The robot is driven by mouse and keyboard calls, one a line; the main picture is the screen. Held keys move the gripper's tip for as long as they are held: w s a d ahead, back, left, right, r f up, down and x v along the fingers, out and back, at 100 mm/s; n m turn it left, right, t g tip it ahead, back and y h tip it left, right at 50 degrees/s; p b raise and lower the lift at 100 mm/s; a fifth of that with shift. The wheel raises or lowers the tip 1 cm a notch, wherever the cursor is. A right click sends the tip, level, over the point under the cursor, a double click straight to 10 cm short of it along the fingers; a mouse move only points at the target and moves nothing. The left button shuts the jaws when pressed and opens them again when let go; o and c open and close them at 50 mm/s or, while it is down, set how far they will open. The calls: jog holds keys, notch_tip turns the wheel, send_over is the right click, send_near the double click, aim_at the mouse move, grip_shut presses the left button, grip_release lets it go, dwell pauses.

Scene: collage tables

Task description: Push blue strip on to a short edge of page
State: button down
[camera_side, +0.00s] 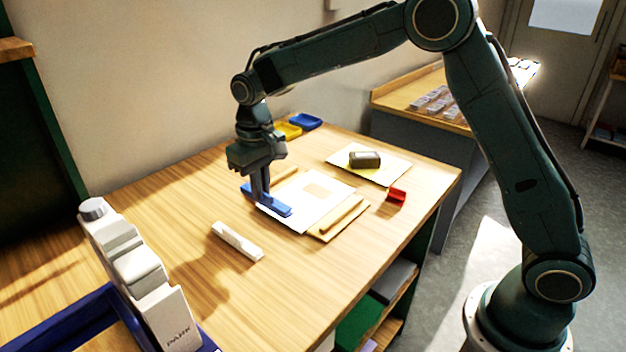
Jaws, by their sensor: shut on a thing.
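The blue strip (279,208) lies along the left short edge of the white page (327,191), running from upper left to lower right. I cannot tell whether it is fully seated on the edge. My gripper (260,198) points down and is shut on the blue strip, near the middle of its length. The fingers hide part of the strip. The page lies flat on the wooden table and has a pale beige rectangle on it.
A white strip (237,241) lies in front. Beige pieces (338,219) lie beside the page. A dark block (364,159) sits on another sheet (388,171), near a red piece (396,195). Yellow (288,131) and blue (305,122) trays stand behind. White box-like objects (137,272) stand front left.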

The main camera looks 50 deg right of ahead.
aim_at(263, 205)
jog(key=shift+f, duration=0.25)
jog(key=shift+f, duration=2.7)
jog(key=shift+f, duration=0.5)
jog(key=shift+d, duration=1.45)
dwell(1.8)
jog(key=c, duration=1.5)
grip_release()
jog(key=shift+r, duration=0.15)
